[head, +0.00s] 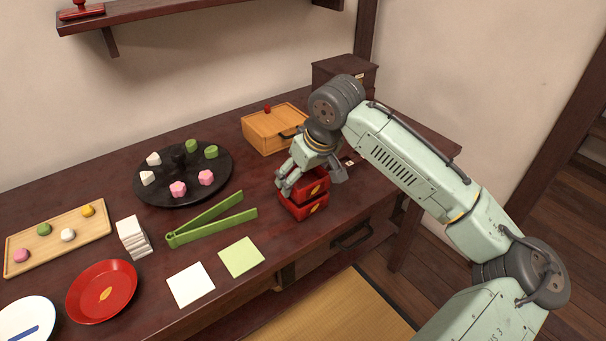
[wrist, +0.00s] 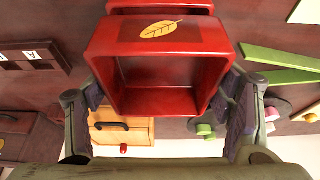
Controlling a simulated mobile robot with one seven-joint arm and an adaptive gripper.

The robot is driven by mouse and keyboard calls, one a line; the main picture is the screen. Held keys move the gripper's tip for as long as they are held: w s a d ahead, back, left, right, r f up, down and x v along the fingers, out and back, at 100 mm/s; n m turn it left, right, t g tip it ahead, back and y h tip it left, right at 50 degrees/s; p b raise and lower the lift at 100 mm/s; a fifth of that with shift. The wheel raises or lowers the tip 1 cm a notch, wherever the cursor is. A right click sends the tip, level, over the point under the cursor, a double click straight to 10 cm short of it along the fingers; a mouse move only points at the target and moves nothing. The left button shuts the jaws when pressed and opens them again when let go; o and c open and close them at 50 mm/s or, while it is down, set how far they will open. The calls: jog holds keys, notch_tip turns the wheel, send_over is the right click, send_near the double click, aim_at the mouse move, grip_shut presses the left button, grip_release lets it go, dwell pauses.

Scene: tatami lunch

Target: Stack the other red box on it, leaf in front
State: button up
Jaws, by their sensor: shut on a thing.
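My gripper (head: 311,177) is shut on the upper red box (head: 315,190), with one finger on either side of it. This box is open-topped and has a gold leaf on its front wall; it also shows between the fingers in the wrist view (wrist: 190,38). The lower red box (head: 303,212) stands on the table directly under it, leaf also facing the front edge. Its front shows past the held box in the wrist view (wrist: 160,8).
A wooden box with a red knob (head: 265,130) stands behind the boxes. Green tongs (head: 212,222) and a green paper square (head: 241,257) lie to the left. A black round tray (head: 160,195) with sweets is further left. The dark table's (head: 345,215) front edge is close.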

jog(key=shift+f+b, duration=0.45)
jog(key=shift+f, duration=0.35)
dwell(0.4)
jog(key=o, duration=1.3)
jog(key=shift+r, duration=0.15)
jog(key=v, duration=1.1)
jog(key=shift+s+r, duration=0.1)
jog(key=shift+r, duration=0.3)
